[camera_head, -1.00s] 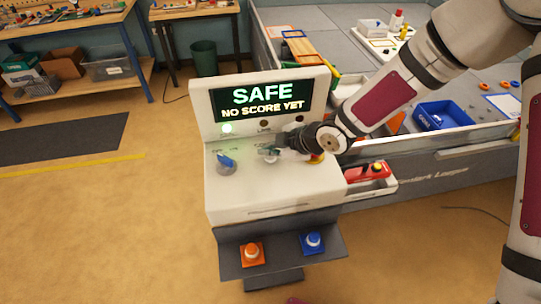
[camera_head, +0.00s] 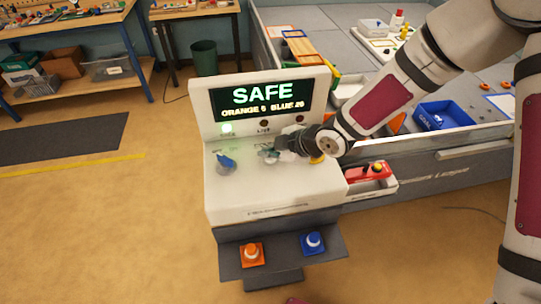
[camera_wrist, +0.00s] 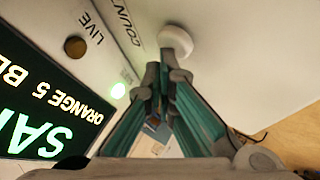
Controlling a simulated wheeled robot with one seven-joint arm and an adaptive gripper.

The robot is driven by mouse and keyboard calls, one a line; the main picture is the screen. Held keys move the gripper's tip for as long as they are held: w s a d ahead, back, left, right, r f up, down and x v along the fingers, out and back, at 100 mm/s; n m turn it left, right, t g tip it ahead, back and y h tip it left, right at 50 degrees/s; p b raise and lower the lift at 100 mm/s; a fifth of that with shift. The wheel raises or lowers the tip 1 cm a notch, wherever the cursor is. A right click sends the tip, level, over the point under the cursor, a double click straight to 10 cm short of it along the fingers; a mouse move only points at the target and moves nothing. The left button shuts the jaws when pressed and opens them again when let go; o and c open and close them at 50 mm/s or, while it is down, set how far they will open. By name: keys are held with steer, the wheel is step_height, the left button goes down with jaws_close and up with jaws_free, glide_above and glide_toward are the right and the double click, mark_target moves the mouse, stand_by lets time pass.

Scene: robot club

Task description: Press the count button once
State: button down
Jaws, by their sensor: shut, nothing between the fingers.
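The white count button (camera_wrist: 176,40) shows in the wrist view beside the printed word COUNT. My gripper (camera_wrist: 165,72) is shut and empty, its fingertips at the near edge of the button; I cannot tell whether they touch it. In the head view my gripper (camera_head: 270,152) reaches in from the right over the sloping top of the white console (camera_head: 245,195) and hides most of the button. A green lamp (camera_head: 226,128) is lit.
A blue knob (camera_head: 226,162) is left of my gripper, and a yellow-topped part (camera_head: 317,158) is right of it. An orange button (camera_head: 252,253) and a blue button (camera_head: 313,241) sit on the lower shelf. A red device (camera_head: 367,172) lies in a side tray.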

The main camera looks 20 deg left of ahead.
mark_target(270, 160)
stand_by(0.5)
steer(key=shift+r, duration=0.85)
steer(key=shift+r+p, duration=0.35)
steer(key=shift+r, duration=2.15)
